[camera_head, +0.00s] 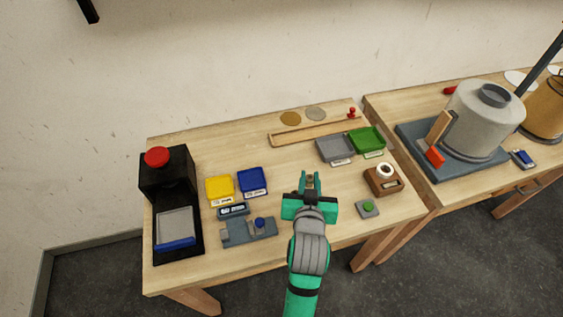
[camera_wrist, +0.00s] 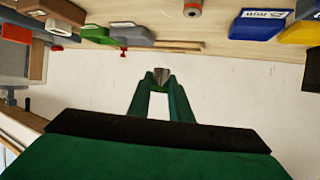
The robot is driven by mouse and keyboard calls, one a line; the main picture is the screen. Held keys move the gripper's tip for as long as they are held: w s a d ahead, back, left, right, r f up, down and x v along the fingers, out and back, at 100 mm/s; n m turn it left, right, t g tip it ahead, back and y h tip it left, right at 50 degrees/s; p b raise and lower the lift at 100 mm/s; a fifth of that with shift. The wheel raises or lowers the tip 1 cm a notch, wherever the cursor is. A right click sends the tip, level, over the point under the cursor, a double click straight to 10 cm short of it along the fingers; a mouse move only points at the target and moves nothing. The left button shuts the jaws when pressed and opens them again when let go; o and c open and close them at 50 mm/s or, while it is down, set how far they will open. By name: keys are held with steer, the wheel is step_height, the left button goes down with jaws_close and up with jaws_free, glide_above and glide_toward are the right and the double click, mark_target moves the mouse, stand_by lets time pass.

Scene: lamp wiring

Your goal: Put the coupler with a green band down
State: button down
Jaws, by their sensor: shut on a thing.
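My gripper (camera_head: 309,178) is over the middle of the left table in the head view. In the wrist view its green fingers (camera_wrist: 161,88) are shut on a small grey piece (camera_wrist: 161,75) at their tips. This piece is likely the coupler, but I cannot make out a green band on it. The fingers hide most of it. In the head view the held piece is too small and covered to tell apart from the gripper.
Yellow (camera_head: 220,187) and blue (camera_head: 252,181) trays lie left of my gripper; grey (camera_head: 335,148) and green (camera_head: 367,140) trays lie right. A fixture with a blue knob (camera_head: 249,229) and a black machine (camera_head: 171,190) stand left. A grey cylinder with an orange ring (camera_wrist: 193,8) shows in the wrist view.

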steer(key=a+x, duration=0.1)
steer(key=x, duration=0.8)
glide_above(300, 172)
steer(key=f, duration=0.3)
steer(key=s+f, duration=0.1)
steer(key=f, duration=0.1)
steer(key=shift+d, duration=0.1)
steer(key=shift+w+f, duration=0.55)
steer(key=shift+f, duration=1.55)
steer(key=shift+f, duration=0.1)
steer(key=c, duration=1.6)
jaws_free()
